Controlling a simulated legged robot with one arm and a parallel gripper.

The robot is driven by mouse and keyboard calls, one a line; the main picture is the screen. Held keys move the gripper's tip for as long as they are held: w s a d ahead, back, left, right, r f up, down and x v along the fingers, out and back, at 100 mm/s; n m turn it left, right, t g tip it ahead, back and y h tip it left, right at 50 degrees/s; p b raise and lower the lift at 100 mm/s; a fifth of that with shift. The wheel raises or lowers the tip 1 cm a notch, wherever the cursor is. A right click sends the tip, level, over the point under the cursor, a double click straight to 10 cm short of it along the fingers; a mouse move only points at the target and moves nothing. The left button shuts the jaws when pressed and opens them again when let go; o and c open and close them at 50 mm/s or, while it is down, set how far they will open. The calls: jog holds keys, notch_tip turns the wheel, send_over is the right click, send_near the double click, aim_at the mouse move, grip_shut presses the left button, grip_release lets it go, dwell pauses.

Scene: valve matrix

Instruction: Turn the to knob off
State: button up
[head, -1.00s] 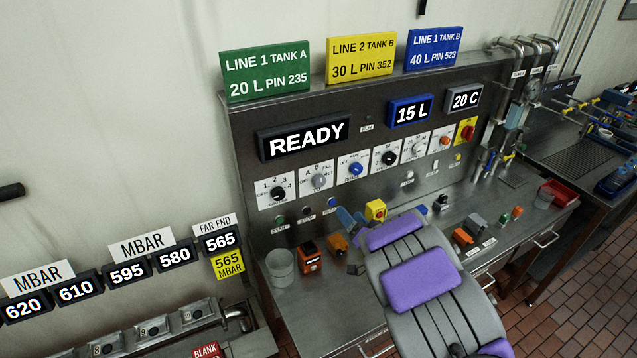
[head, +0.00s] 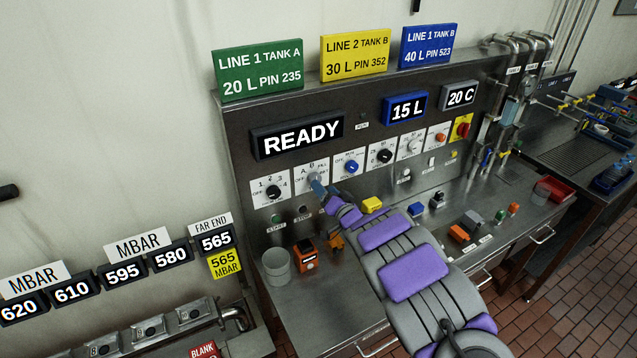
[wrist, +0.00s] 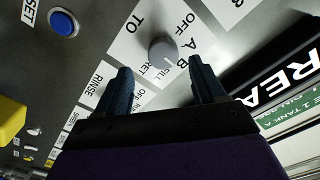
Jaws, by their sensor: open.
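Contact with the knob cannot be made out.
A black knob (head: 273,191) is to the left and a blue knob (head: 351,167) to the right on the same panel. A blue button (wrist: 64,22) and a yellow block (head: 372,205) are nearby. A grey cup (head: 276,266) and an orange box (head: 306,256) stand on the bench below.

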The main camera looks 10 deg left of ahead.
jog(key=x, duration=0.5)
jog(key=shift+s+a, duration=0.15)
jog(key=shift+a, duration=0.05)
jog(key=shift+d, duration=0.1)
jog(key=c, duration=1.1)
jog(key=shift+o, duration=0.2)
